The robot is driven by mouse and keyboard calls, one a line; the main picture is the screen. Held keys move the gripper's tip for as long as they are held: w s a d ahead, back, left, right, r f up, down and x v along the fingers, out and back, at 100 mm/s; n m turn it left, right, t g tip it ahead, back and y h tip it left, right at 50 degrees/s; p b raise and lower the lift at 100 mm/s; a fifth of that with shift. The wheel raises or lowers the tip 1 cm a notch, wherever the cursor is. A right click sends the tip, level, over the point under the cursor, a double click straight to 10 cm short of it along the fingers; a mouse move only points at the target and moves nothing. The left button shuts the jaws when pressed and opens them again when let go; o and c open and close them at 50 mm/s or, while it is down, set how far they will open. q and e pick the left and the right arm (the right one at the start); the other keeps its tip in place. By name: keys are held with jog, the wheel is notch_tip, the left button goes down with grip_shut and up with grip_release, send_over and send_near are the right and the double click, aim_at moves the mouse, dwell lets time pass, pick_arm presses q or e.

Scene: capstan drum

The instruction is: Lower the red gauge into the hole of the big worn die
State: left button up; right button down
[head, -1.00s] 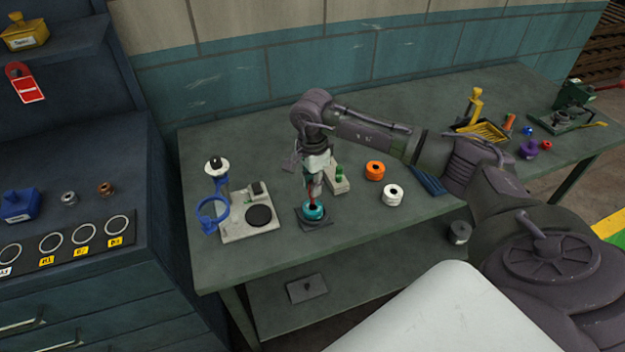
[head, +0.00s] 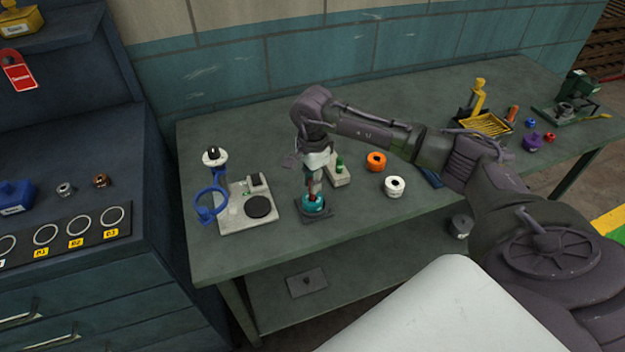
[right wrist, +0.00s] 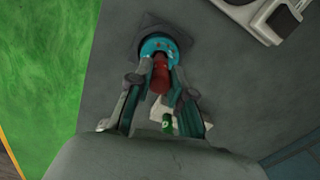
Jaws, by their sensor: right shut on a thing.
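The big worn die is a teal ring (head: 314,205) on a dark square plate (head: 302,214) near the table's front edge; it also shows in the right wrist view (right wrist: 152,47). My right gripper (head: 312,187) points down over it, shut on the red gauge (right wrist: 160,74). The gauge is a red cylinder between the fingers, its lower end at the die's hole. It hides part of the hole, so I cannot tell how far, if at all, it is inside. My left gripper is out of view.
A pale base with a black disc (head: 259,207) and a blue ring (head: 209,204) stand left of the die. A pale block with a green knob (head: 339,166) is close behind. Orange (head: 376,161) and white (head: 394,187) rings lie to the right.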

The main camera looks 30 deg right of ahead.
jog(key=shift+f+b, duration=0.25)
jog(key=shift+b, duration=0.5)
dwell(1.2)
jog(key=shift+f+b, duration=1.05)
jog(key=shift+b, duration=1.1)
dwell(3.9)
